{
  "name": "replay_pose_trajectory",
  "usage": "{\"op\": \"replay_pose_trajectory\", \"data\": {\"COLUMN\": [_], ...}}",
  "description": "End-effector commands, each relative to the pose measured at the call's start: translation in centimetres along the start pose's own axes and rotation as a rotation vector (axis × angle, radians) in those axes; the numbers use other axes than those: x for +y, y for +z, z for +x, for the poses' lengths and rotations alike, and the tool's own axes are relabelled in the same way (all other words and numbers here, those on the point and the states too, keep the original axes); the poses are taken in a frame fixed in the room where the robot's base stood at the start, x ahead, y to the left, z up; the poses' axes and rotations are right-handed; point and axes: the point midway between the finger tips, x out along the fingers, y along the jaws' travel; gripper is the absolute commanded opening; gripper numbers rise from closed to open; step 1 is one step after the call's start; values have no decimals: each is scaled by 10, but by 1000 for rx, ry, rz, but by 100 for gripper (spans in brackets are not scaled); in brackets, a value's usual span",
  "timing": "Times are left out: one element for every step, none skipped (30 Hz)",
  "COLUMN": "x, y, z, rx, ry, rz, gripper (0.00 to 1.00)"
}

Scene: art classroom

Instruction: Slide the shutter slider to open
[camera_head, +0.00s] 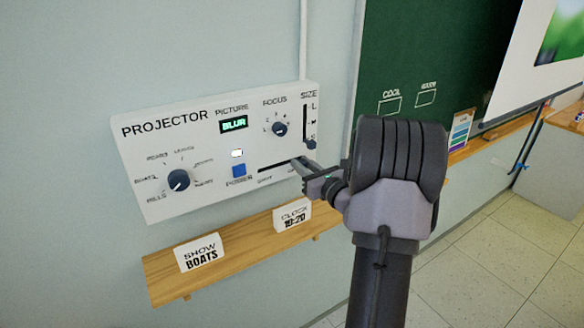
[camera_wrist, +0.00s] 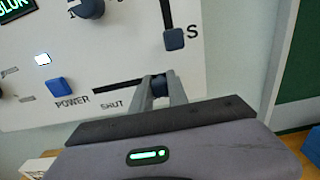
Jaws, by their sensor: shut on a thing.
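The shutter slider (camera_wrist: 159,86) is a small dark knob low on the white projector panel (camera_head: 215,118). Its dark horizontal slot (camera_wrist: 118,86) runs left from the knob towards the printed SHUT label, so the knob stands well right of that end. My gripper (camera_wrist: 160,84) is shut on the knob, one finger on each side. In the head view my gripper (camera_head: 300,166) reaches the panel from the right and hides the knob and the slot's right end. Any label at the right end is hidden.
Just above is the size slider (camera_wrist: 174,39), at S. The blue power button (camera_head: 239,171) is left of the slot, with a focus knob (camera_head: 279,129) and picture knob (camera_head: 179,180). A display reads BLUR (camera_head: 233,124). A wooden shelf (camera_head: 240,236) with two cards juts out below.

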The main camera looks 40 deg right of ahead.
Motion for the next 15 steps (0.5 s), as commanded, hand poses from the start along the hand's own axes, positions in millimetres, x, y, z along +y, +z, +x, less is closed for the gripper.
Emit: {"op": "replay_pose_trajectory", "data": {"x": [-2, -2, -2, -2, -3, -3, -3, -3, -2, -2, -2, -2, -2, -2, -2], "y": [2, 3, 3, 3, 3, 3, 3, 3, 3, 3, 2, 2, 2, 2, 2], "z": [0, 0, 0, 0, 0, 0, 0, 0, 0, 0, 0, 0, 0, 0, 0], "rx": [-5, -5, -5, -6, -6, -6, -6, -6, -6, -5, -5, -5, -4, -4, -4], "ry": [-5, -5, -5, -5, -5, -6, -6, -6, -6, -5, -5, -5, -5, -4, -4], "rz": [-2, -2, -2, -2, -2, -2, -2, -2, -2, -2, -2, -2, -2, -2, -2], "gripper": [0, 0, 0, 0, 0, 0, 0, 26, 34, 40, 42, 42, 42, 42, 42]}}
